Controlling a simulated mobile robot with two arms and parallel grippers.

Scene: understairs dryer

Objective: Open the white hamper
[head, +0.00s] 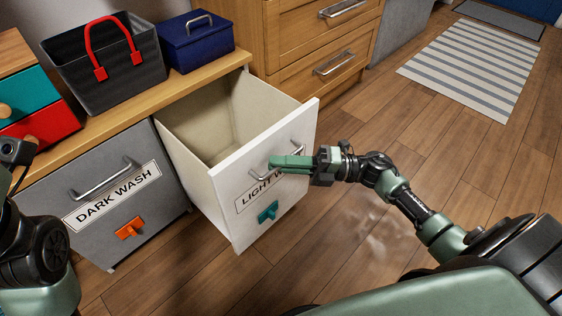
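The white hamper (238,201) is a drawer pulled well out of the wooden-topped cabinet. Its cream inside (215,115) looks empty. Its front has a partly covered label starting "LIGHT W", a teal tag and a metal bar handle (259,171). My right gripper (289,163) is at this handle, with its green fingers close together across the bar. They look shut on it, though the fingers hide part of the bar. My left arm shows at the left edge; its fingers are not visible.
The grey "DARK WASH" hamper (88,219) is shut, left of the white one. A dark basket with red handles (115,75) and a blue box (196,46) stand on the cabinet top. Wooden drawers (301,45) stand behind. The wood floor at right is clear up to a striped rug (470,70).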

